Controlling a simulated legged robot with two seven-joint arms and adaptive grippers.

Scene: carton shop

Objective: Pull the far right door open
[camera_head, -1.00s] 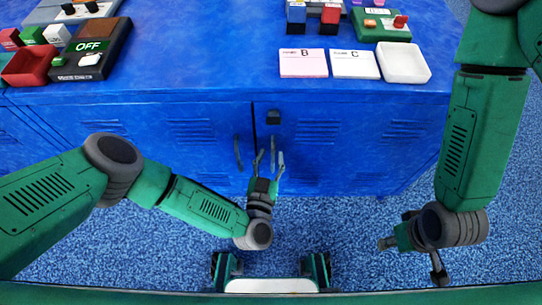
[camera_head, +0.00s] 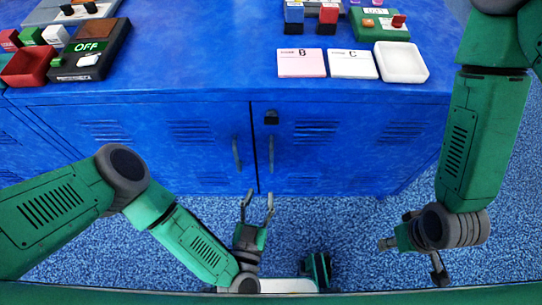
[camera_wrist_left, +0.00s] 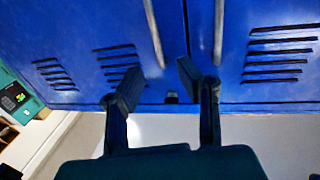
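The far right door (camera_head: 350,150) is the blue, vented panel on the right of the cabinet front, and it looks shut. Its vertical bar handle (camera_head: 271,153) is left of the vents, below a dark lock block (camera_head: 271,117). In the left wrist view the right-hand handle (camera_wrist_left: 218,30) shows near the door seam. My left gripper (camera_head: 257,196) is open and empty, clear of the doors and on the near side of the handle. Its spread fingers show in the left wrist view (camera_wrist_left: 158,84). My right gripper (camera_head: 412,258) hangs over the floor at the right, foreshortened, touching nothing visible.
The adjacent left door (camera_head: 190,150) with its own handle (camera_head: 237,153) is shut. The blue cabinet top (camera_head: 210,60) carries an OFF switch box (camera_head: 90,50), labelled cards and a white tray (camera_head: 403,62). The speckled blue floor before the doors is free.

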